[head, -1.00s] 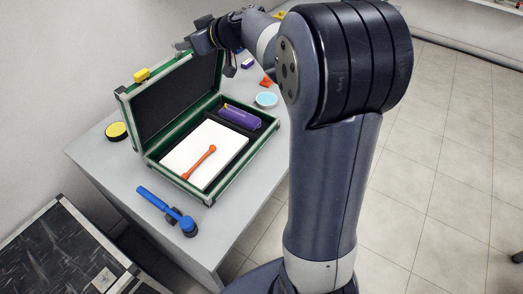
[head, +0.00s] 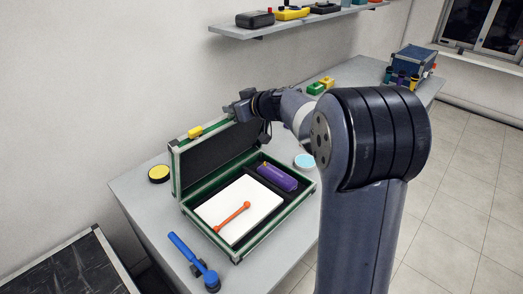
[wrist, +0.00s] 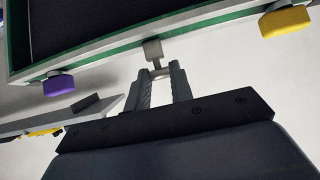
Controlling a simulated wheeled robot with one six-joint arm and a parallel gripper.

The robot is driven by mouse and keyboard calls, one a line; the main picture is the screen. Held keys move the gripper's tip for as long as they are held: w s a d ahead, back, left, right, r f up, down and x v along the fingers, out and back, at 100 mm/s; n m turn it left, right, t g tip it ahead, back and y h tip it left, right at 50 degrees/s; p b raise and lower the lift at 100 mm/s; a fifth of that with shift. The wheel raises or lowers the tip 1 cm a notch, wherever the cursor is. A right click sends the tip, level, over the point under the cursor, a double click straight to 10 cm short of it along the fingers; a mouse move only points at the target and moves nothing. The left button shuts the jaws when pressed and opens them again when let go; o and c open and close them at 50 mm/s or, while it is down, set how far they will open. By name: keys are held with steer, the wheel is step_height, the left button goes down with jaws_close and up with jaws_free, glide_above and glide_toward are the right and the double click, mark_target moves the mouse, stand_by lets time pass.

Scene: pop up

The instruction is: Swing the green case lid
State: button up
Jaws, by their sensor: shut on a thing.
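The green case (head: 240,258) sits on the grey table, its base open to view. Its lid (head: 215,159) stands raised along the back, dark lining facing the base. A yellow latch piece (head: 195,132) is on the lid's top edge; it also shows in the wrist view (wrist: 286,22), with a purple one (wrist: 59,87) on the same edge. My gripper (wrist: 157,74) is shut on a small grey tab (wrist: 153,49) on the lid's edge, between these two. In the head view my gripper (head: 243,108) is at the lid's upper right, partly hiding that corner.
In the base lie a white block (head: 232,204), an orange rod (head: 233,216) and a purple item (head: 277,177). A blue tool (head: 190,255) and a yellow-topped disc (head: 159,173) are nearby on the table. A wall shelf (head: 290,24) hangs above the case.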

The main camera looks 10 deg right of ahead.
steer(key=s+d+f+b, duration=0.3)
steer(key=s+b, duration=0.3)
steer(key=b, duration=0.2)
steer(key=shift+s+d, duration=0.2)
steer(key=shift+d, duration=0.4)
steer(key=s+d+f+b, duration=0.4)
steer(key=s+f+b, duration=0.1)
steer(key=b, duration=0.5)
steer(key=shift+s+d+f, duration=0.2)
steer(key=shift+s+f, duration=0.05)
steer(key=shift+s, duration=0.45)
